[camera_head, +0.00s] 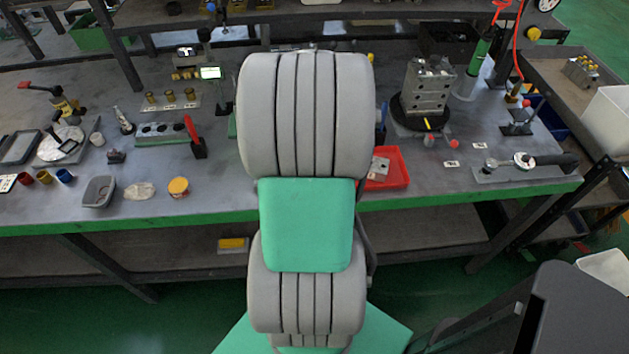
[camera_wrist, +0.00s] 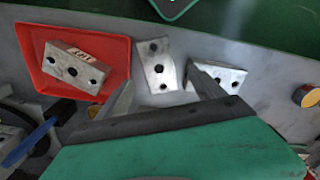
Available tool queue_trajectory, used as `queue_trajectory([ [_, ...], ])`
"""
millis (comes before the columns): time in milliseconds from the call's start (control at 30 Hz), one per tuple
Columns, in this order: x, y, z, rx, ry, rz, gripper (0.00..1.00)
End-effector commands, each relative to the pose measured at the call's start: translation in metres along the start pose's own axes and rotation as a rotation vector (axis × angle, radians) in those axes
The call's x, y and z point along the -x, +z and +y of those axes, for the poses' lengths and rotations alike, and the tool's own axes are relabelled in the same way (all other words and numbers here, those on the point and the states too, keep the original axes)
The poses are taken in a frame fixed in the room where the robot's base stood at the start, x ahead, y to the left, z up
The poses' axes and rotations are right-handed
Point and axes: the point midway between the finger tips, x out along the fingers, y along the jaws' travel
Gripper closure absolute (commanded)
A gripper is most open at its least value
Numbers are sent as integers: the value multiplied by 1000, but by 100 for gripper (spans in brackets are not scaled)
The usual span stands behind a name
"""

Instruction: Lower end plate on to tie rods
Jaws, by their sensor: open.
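A stack of grey metal valve blocks (camera_head: 428,88) stands on a dark round turntable (camera_head: 420,120) right of my arm in the head view. Tie rods are too small to make out there. In the wrist view, my gripper (camera_wrist: 160,78) is open, with its two fingers apart. A metal plate with dark holes (camera_wrist: 157,62) shows between and beyond the fingertips. Another drilled block (camera_wrist: 225,76) lies right of it, partly behind the right finger. A marked block (camera_wrist: 74,70) lies in the red tray (camera_wrist: 75,35). I cannot tell which one is the end plate. In the head view my arm hides the gripper.
The red tray (camera_head: 398,178) lies near the bench's front edge, just right of my arm. A wrench on a stand (camera_head: 520,160) is at the right. A red-handled tool (camera_head: 193,135) and several small parts stand left.

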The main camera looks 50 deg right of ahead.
Motion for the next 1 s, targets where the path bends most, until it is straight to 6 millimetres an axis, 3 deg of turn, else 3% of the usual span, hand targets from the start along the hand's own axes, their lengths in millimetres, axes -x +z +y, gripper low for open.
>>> queue_trajectory([
  [300,-52,2,1,1,-1,-2,22],
  [567,-58,1,2,0,1,2,22],
  [1000,-58,1,2,0,1,2,56],
])
